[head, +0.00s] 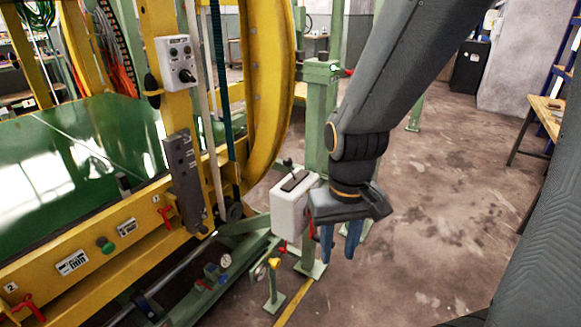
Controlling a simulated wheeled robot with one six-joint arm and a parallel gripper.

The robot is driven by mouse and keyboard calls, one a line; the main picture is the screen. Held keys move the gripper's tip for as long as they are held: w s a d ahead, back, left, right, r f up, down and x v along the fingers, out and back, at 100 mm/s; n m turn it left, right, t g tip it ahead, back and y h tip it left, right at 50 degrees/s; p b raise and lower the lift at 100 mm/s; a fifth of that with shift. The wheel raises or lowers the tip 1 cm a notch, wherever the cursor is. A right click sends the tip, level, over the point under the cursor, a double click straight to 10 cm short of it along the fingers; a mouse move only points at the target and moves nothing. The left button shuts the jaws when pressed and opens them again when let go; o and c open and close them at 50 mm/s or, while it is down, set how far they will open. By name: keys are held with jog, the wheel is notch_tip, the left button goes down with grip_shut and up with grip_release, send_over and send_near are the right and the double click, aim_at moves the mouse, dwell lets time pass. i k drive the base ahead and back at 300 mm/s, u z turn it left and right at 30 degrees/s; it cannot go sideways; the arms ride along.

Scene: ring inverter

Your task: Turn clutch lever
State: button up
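No lever in view has a readable clutch label, so I cannot tell which one is the clutch lever. A short dark lever (289,163) stands on a white box (291,203) fixed near a green post. A small yellow-topped handle (274,264) sits on a green stand below that box. Red handles show on the yellow frame, one at the left (27,307) and one further right (164,216). My gripper (340,255) points down just right of the white box, its two blue fingers apart with nothing seen between them. Its body partly overlaps the box in view.
The yellow ring (270,85) and yellow frame fill the left, beside a green surface (70,165). A grey control box (178,62) with a black knob hangs on the yellow column. A green post (318,110) stands behind the gripper.

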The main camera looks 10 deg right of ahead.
aim_at(288, 162)
jog(key=u, duration=1.65)
jog(key=k, duration=0.8)
jog(key=z, duration=0.8)
jog(key=i, duration=0.5)
